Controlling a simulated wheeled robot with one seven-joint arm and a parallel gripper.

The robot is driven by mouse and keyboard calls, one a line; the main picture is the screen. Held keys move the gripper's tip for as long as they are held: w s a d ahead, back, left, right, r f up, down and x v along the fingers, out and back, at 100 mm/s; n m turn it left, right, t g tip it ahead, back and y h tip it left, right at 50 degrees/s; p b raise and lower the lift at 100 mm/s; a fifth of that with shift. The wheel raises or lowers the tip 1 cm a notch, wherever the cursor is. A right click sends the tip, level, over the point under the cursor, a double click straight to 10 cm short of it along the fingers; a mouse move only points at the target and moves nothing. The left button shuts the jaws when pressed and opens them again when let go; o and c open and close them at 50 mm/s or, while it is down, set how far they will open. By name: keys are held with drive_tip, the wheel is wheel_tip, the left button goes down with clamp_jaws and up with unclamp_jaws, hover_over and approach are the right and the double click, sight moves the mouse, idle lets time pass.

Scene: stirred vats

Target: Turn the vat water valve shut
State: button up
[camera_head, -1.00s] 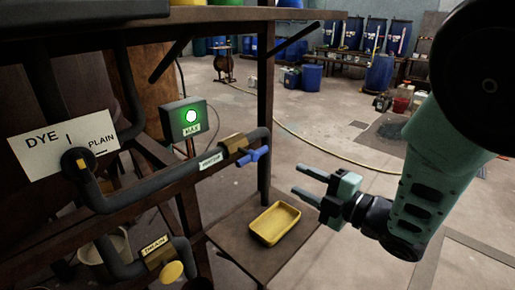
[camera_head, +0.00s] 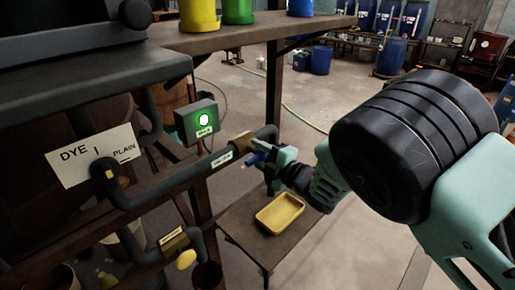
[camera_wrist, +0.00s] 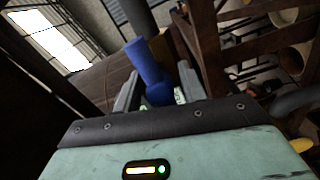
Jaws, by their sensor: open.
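The water valve has a brass body (camera_head: 243,142) on a dark pipe, with a blue handle (camera_head: 256,158) partly covered by my gripper in the head view. My gripper (camera_head: 262,152) is at this handle. In the wrist view, the blue handle (camera_wrist: 147,62) stands between the two open fingers of my gripper (camera_wrist: 158,88), with a little room on either side. Whether a finger touches it I cannot tell. The small label (camera_head: 221,159) on the pipe is too small to read.
A control box (camera_head: 197,121) with a lit green lamp hangs left of the valve. A yellow tray (camera_head: 280,213) lies on the low shelf below my gripper. Paint cans stand on the shelf above.

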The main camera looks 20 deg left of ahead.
drive_tip(key=shift+a, duration=0.25)
clamp_jaws()
drive_tip(key=shift+f+b, duration=0.1)
drive_tip(key=shift+b, duration=0.2)
drive_tip(key=m+b, duration=0.3)
drive_tip(key=b, duration=0.1)
drive_tip(key=shift+w+d+f, duration=0.1)
drive_tip(key=shift+f, duration=0.1)
drive_tip(key=m+b, duration=0.5)
drive_tip(key=b, duration=0.1)
drive_tip(key=shift+m, duration=0.4)
drive_tip(key=m+b, duration=0.3)
drive_tip(key=m, duration=0.1)
drive_tip(key=shift+m+b, duration=0.3)
drive_tip(key=shift+b, duration=0.05)
drive_tip(key=shift+r+m+b, duration=0.2)
drive_tip(key=shift+m+b, duration=0.65)
drive_tip(key=shift+m, duration=1.35)
